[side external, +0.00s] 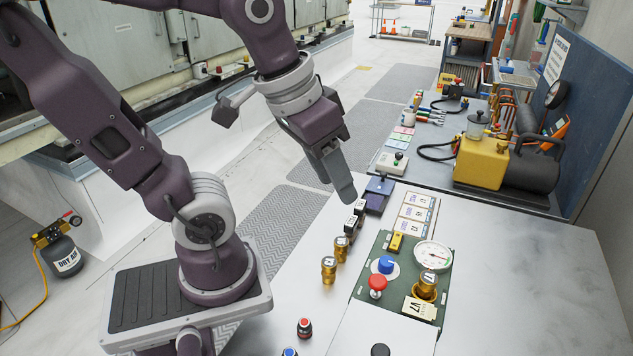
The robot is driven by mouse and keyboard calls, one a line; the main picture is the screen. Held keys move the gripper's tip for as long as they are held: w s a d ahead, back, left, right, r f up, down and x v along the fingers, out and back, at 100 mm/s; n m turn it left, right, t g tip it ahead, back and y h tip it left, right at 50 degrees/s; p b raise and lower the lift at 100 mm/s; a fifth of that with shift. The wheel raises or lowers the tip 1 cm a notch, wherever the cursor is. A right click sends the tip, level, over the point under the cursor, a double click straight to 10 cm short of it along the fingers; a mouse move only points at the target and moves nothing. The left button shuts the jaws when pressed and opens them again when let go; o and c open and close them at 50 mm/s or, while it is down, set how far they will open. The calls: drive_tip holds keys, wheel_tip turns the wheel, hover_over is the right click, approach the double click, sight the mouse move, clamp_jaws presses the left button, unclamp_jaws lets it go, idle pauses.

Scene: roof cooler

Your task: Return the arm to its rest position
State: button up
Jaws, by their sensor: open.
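My gripper (339,172) hangs in the air above the near left edge of the workbench (500,260), pointing down and tilted. It is open with nothing seen between its fingers, though the near finger hides most of the far one. My purple arm bends over from its base at the left. Just right of the fingertips are a dark blue box (378,192) and a row of small dark blocks with white labels (355,215); the fingertips appear apart from them.
A green panel (395,285) holds a gauge (433,256), a red knob (377,284), a blue knob (386,264) and a brass fitting (427,287). Brass cylinders (329,268) stand left of it. A yellow and black pump (482,160) stands behind. The bench's right side is bare.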

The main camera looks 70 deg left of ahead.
drive_tip(key=s, duration=0.2)
drive_tip(key=s+d+m+t, duration=0.1)
drive_tip(key=shift+s+d+r+m, duration=0.15)
drive_tip(key=shift+s+d+m, duration=0.05)
drive_tip(key=shift+s+m, duration=0.15)
drive_tip(key=shift+c, duration=0.2)
idle(1.9)
